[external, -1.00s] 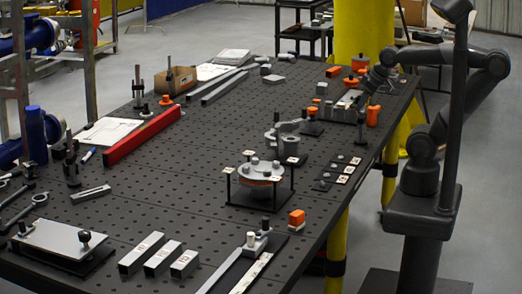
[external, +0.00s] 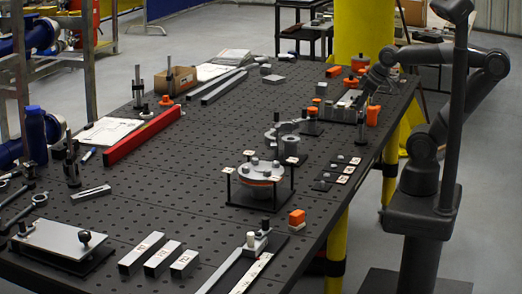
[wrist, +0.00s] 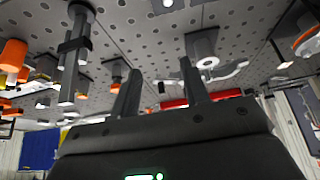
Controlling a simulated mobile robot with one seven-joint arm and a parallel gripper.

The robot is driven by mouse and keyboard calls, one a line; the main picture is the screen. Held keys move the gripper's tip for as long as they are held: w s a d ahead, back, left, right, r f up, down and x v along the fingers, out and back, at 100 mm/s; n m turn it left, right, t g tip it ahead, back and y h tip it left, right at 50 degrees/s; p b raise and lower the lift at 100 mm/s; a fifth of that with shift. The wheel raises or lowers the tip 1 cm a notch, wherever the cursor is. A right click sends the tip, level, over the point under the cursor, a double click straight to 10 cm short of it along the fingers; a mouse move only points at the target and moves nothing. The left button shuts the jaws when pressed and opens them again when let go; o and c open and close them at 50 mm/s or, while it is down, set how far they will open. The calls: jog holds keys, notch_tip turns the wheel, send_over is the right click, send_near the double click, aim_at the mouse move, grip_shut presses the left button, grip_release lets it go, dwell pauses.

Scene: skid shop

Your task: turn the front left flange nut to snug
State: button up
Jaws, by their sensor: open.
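In the external view, a round grey flange (external: 257,175) with an orange layer beneath it stands in a black frame near the table's right edge. Several nuts or bolt heads sit on its top; one nut (external: 245,168) is at its left front in the picture. Their tightness cannot be seen. My gripper (external: 362,97) is well beyond the flange, low over the far right of the table, apart from it. In the wrist view my gripper (wrist: 160,68) shows two separated dark fingers with nothing between them.
Around my gripper stand fixtures and an orange-handled item (external: 373,116). A grey curved part (external: 277,134) stands between gripper and flange. A red bar (external: 144,136) lies at left. An orange block (external: 296,217) sits near the front edge. The perforated middle is mostly clear.

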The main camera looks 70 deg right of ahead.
jog(key=w+a+r+n+g+y, duration=0.1)
jog(key=w+a+r+n+g, duration=0.1)
jog(key=w+a+r+n, duration=0.5)
jog(key=n+g+h, duration=0.1)
jog(key=n+g, duration=0.3)
jog(key=n, duration=0.7)
send_over(267, 170)
notch_tip(267, 170, down, 6)
notch_tip(267, 170, down, 10)
jog(key=shift+f, duration=0.1)
jog(key=shift+c, duration=0.2)
grip_shut()
